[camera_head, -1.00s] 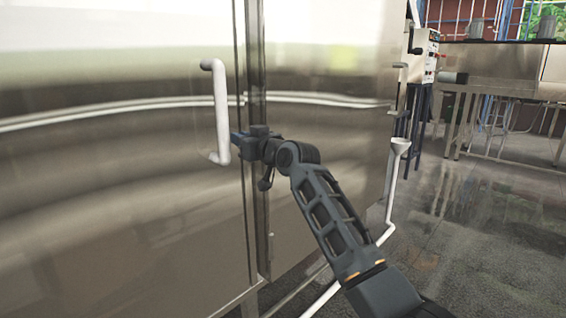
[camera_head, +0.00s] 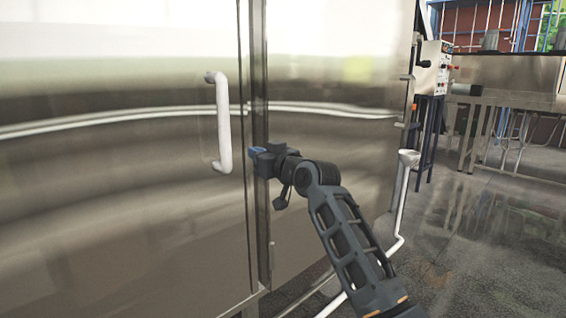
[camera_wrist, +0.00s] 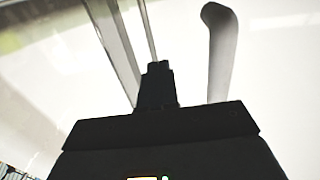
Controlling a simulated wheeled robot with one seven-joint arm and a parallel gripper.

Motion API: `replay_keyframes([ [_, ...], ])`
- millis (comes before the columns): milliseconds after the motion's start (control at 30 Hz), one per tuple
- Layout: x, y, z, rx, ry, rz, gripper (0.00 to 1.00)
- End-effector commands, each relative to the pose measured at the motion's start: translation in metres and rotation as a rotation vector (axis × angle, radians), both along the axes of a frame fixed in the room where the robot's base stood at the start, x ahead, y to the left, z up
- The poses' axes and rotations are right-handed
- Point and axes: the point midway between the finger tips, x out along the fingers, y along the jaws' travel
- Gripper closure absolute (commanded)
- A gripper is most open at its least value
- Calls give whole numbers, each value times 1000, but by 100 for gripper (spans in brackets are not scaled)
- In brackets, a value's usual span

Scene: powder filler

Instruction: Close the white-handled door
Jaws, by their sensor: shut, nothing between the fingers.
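The white-handled door (camera_head: 110,200) is a large shiny metal panel filling the left of the head view. It looks flush, or nearly so, with the metal panel to its right across a narrow vertical seam. Its white vertical handle (camera_head: 222,120) is near its right edge and shows at the upper right in the wrist view (camera_wrist: 222,60). My gripper (camera_head: 256,151) is shut and empty, just right of the handle and in front of the seam. It does not hold the handle. I cannot tell whether its tip touches the metal.
The metal panel (camera_head: 330,190) continues right of the seam. A white pipe with a funnel-like top (camera_head: 407,158) stands at its right end. A control box on a stand (camera_head: 433,70) and a metal table (camera_head: 510,82) are farther back right. The floor at right is open.

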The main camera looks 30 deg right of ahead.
Motion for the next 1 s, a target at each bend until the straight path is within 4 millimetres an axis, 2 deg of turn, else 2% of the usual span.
replay_keyframes([
  [400,-61,-19,0,1,-1,-3,100],
  [533,-71,-21,0,0,-1,-2,100],
  [767,-76,-22,-1,2,1,-3,100],
  [867,-82,-19,-13,14,8,-8,100],
  [1000,-106,-9,-52,51,27,-32,100],
])
